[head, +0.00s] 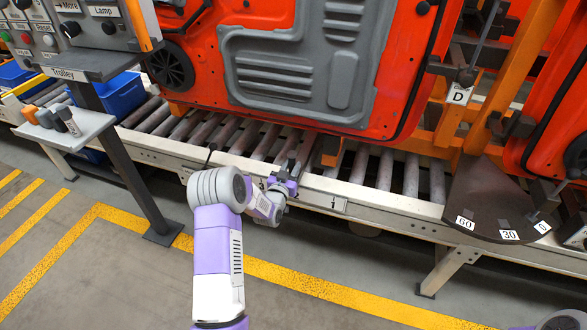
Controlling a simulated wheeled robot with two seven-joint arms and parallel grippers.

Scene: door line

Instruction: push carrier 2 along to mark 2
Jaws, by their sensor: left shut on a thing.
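A large orange door panel with grey inner trim (300,65) hangs over the roller conveyor in an orange carrier frame (455,125). I cannot read a carrier number on it. A white tag marked 1 (338,205) is on the conveyor's front rail; I see no mark 2. My left gripper (284,184) is at the front rail, left of that tag and below the door. It is shut on a small part that looks like the carrier's handle, mostly hidden by the jaws. My right gripper is not in view.
A dark quadrant plate (492,203) marked 60, 30 and 0 juts out at right, near a second orange door (545,125). A control panel (85,25), small shelf (68,128) and blue bins (120,95) stand at left. The floor in front is clear, with yellow lines.

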